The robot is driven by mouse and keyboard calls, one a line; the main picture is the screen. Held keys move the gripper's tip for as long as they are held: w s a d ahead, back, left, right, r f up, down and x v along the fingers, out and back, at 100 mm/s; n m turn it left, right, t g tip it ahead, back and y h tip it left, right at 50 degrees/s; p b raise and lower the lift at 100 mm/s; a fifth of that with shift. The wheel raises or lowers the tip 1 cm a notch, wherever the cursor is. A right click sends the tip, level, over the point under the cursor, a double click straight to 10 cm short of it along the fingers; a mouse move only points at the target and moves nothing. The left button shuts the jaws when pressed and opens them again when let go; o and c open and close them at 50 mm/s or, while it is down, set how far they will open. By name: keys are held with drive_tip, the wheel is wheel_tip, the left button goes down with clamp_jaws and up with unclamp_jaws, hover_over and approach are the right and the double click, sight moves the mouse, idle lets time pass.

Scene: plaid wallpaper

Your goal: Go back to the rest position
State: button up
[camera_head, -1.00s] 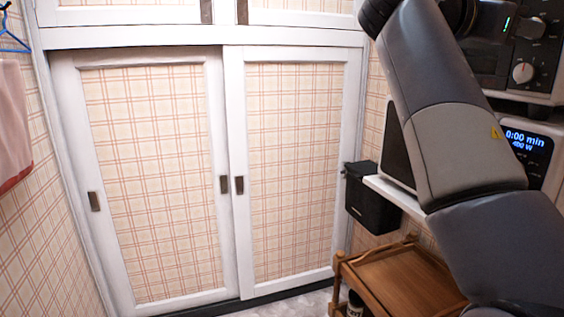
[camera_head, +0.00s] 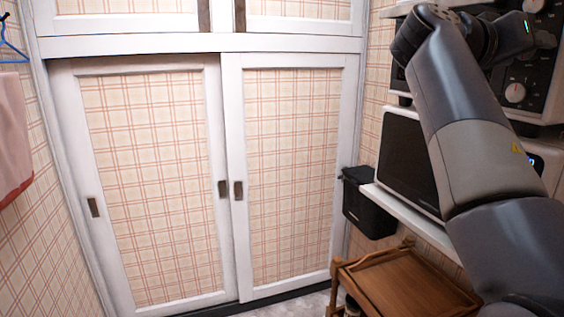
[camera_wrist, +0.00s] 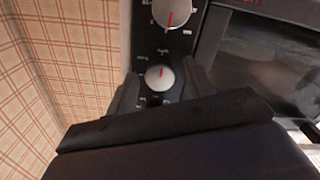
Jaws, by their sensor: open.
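My arm (camera_head: 470,140) rises on the right side of the head view and bends at the top toward the upper oven (camera_head: 540,75). My gripper (camera_wrist: 160,88) is open and empty in the wrist view, its two dark fingers on either side of a silver knob (camera_wrist: 160,77) in the picture. I cannot tell how far the fingertips are from the panel. A second knob with a red mark (camera_wrist: 172,12) is above it. In the head view the gripper is small and partly hidden near the oven's control panel.
A microwave (camera_head: 408,160) stands on a white shelf (camera_head: 415,217) below the oven. White sliding doors (camera_head: 150,180) fill the back. A pink towel (camera_head: 12,135) hangs left.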

drive_tip(key=shift+n+p, duration=3.45)
drive_tip(key=shift+n, duration=2.85)
drive_tip(key=shift+r, duration=0.1)
